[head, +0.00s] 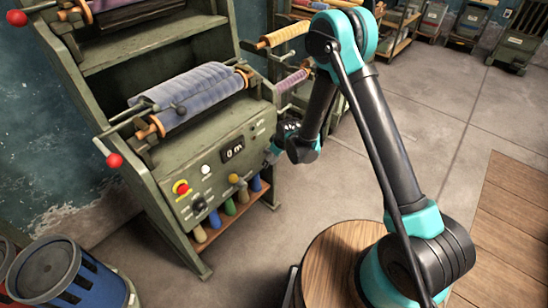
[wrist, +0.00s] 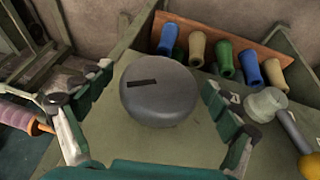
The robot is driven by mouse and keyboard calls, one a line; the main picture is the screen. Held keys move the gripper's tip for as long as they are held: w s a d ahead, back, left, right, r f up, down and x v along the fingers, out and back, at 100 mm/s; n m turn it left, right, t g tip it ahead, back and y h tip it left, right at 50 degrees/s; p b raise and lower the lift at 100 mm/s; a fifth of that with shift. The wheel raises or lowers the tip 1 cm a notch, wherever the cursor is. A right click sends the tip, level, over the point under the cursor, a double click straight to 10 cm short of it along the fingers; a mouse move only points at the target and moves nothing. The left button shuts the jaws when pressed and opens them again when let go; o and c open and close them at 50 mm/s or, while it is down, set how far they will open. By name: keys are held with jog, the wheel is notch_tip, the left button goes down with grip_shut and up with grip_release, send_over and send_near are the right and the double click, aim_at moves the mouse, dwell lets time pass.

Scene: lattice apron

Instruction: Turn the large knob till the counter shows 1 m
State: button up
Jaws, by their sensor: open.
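The large knob (wrist: 160,100) is a round grey disc with a dark bar mark on its upper left face in the wrist view. My gripper (wrist: 157,80) is open, with one finger on each side of the knob; contact cannot be told. In the head view my gripper (head: 283,143) is at the right end of the green machine's front panel, and the knob is hidden there. The counter (head: 232,150) is a small dark display on that panel and appears to read 0 m.
The panel also carries a red button (head: 181,188), a black knob (head: 199,203), a white button (head: 206,169) and a yellow ball-ended lever (head: 233,179). A blue fabric roll (head: 190,95) lies above. Several coloured rolls stand below. A blue bin (head: 68,275) is at lower left.

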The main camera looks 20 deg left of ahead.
jog(key=shift+c, duration=0.6)
jog(key=c, duration=1.1)
jog(key=shift+w+m+g+y, duration=0.1)
jog(key=shift+m+g+y, duration=0.35)
jog(key=shift+g, duration=0.75)
jog(key=g+y, duration=0.2)
jog(key=g, duration=0.1)
jog(key=shift+m+g, duration=0.35)
jog(key=shift+g, duration=0.05)
jog(key=g+y, duration=0.1)
jog(key=g, duration=0.2)
jog(key=shift+m+y, duration=0.25)
jog(key=shift+m, duration=0.15)
jog(key=shift+s+m+g+y, duration=0.2)
jog(key=shift+m+g+y, duration=0.2)
jog(key=shift+g+y, duration=0.85)
jog(key=shift+r+g+h, duration=0.1)
jog(key=shift+g+h, duration=0.15)
jog(key=shift+g, duration=0.1)
